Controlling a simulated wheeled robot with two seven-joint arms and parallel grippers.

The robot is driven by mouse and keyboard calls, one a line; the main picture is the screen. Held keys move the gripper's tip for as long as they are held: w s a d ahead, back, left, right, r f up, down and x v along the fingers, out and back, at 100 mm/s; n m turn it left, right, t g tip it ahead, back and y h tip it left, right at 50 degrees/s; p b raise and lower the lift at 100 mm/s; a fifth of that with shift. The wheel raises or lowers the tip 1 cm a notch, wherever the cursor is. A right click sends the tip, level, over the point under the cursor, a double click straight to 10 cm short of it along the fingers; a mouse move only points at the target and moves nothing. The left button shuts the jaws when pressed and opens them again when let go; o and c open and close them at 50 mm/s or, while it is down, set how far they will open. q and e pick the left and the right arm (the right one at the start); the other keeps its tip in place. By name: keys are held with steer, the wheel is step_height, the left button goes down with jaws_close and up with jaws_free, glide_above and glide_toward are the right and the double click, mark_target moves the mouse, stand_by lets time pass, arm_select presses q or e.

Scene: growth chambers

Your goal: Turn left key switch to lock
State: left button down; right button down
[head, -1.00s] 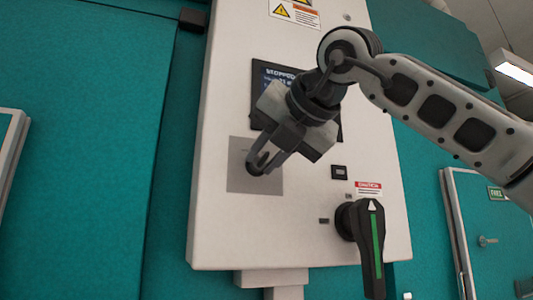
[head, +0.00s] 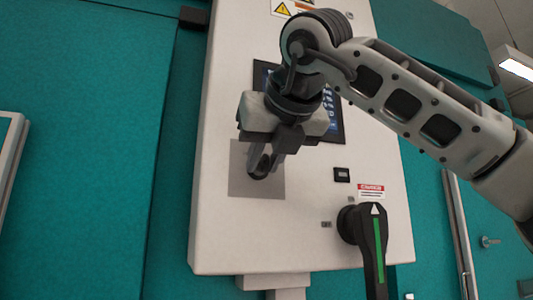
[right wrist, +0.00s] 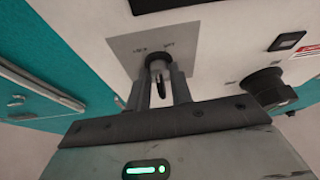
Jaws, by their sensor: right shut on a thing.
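The left key switch is a dark round lock with a key (right wrist: 158,64), set in a grey square plate (head: 240,178) on the white control cabinet. In the right wrist view two small labels sit on the plate (right wrist: 193,38) above the lock; the left one seems to read "LOCK", the other is hard to read. My right gripper (head: 265,162) is shut on the key, with one finger on each side of it in the right wrist view. The fingers hide part of the key, so its exact angle is unclear. My left gripper is in neither view.
A black rotary handle (head: 374,250) with a green stripe juts out at the lower right of the cabinet, below a small black switch (head: 342,175). A screen (head: 328,105) is partly hidden behind my right gripper. Teal walls flank the white cabinet (head: 222,240).

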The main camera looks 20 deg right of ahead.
steer(key=n, duration=0.1)
steer(key=n+h, duration=0.2)
steer(key=shift+a+t+p, duration=0.25)
steer(key=shift+t+p, duration=0.05)
steer(key=shift+n, duration=0.4)
steer(key=c, duration=1.6)
jaws_free()
steer(key=b+v, duration=0.1)
steer(key=v, duration=0.7)
steer(key=b+v, duration=0.1)
steer(key=v, duration=0.7)
steer(key=shift+a, duration=0.25)
